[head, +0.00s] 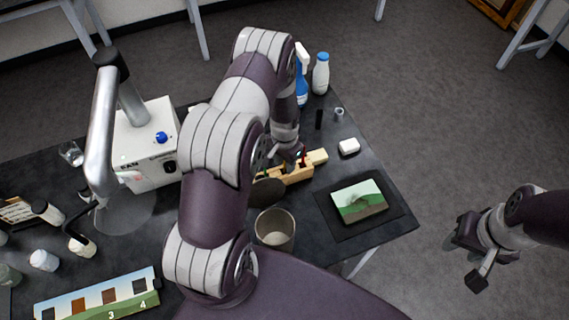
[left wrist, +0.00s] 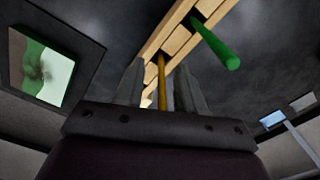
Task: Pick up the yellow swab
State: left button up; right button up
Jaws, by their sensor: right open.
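The yellow swab (left wrist: 162,76) stands in a pale wooden rack (left wrist: 181,38) in the left wrist view. My left gripper (left wrist: 160,88) has one finger on each side of the yellow swab, with a gap on both sides. It is open and not touching the swab. A green swab (left wrist: 214,43) stands in the same rack, to the right. In the head view the wooden rack (head: 298,173) is partly covered by my left arm and gripper (head: 289,154), and I cannot make out the yellow swab there. My right gripper (head: 468,262) is open and empty, off the table's right side.
A small landscape painting (head: 359,201) lies on a dark mat right of the rack. A metal cup (head: 274,229) stands in front. A white block (head: 349,147), a blue spray bottle (head: 301,80) and a white bottle (head: 320,74) are behind. A white box machine (head: 146,140) stands left.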

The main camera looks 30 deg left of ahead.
pick_arm(q)
jog(key=shift+w+a+f, duration=0.1)
jog(key=shift+w+f, duration=0.1)
jog(key=shift+f, duration=0.3)
jog(key=shift+s+r, duration=0.1)
jog(key=shift+s, duration=0.05)
grip_shut()
